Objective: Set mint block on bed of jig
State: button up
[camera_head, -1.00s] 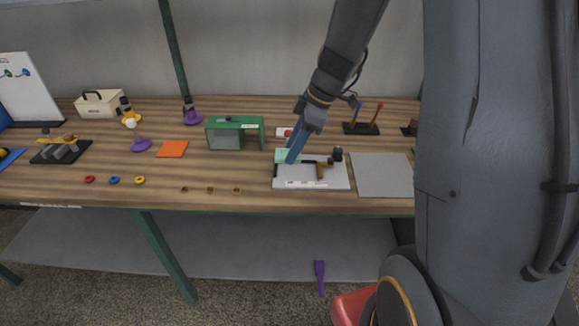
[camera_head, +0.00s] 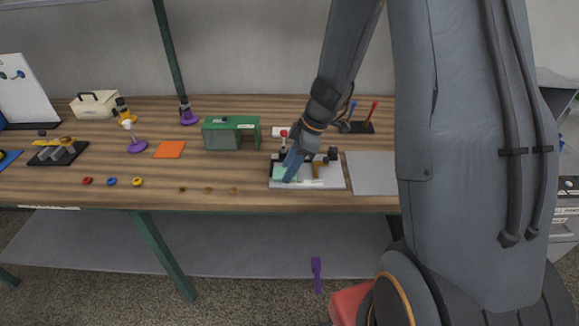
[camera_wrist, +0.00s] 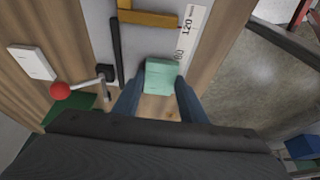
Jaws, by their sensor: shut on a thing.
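The mint block (camera_wrist: 161,76) is between the two blue fingers of my gripper (camera_wrist: 159,96) in the wrist view. My gripper is shut on it. In the head view, my gripper (camera_head: 292,168) points down at the left part of the jig (camera_head: 332,184), and part of the mint block (camera_head: 279,172) shows beside the fingers. The jig has a pale bed (camera_wrist: 146,42), a black bar (camera_wrist: 116,52), a yellow-brown stop (camera_wrist: 148,18) and a printed scale (camera_wrist: 189,30). The block is over or on the bed close to the scale; I cannot tell whether it touches.
A red-knobbed lever (camera_wrist: 62,91) stands beside the bed, left of the fingers in the wrist view. A green housing (camera_head: 231,132) stands left of the jig. A grey plate (camera_head: 371,175) lies to the right. Small rings (camera_head: 112,181) lie along the front edge.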

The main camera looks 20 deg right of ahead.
jog(key=shift+f, duration=0.1)
jog(key=o, duration=1)
jog(key=shift+r, duration=0.2)
jog(key=b+v, duration=0.2)
jog(key=v, duration=0.9)
jog(key=shift+s+a+f+m+g+h, duration=0.1)
jog(key=shift+s+a+f+m+h, duration=0.55)
jog(key=shift+s+m, duration=1.9)
jog(key=shift+s+a+f+m+g+h, duration=0.1)
jog(key=shift+s+a+f+m+h, duration=0.5)
jog(key=shift+s+m, duration=1.95)
jog(key=shift+s+a+f+m+g+h, duration=0.1)
jog(key=shift+s+a+f+m+h, duration=0.5)
jog(key=shift+s+m, duration=1.9)
jog(key=shift+s+a+r+n+h, duration=0.1)
jog(key=shift+s+r+n+h, duration=0.15)
jog(key=shift+s+n, duration=0.15)
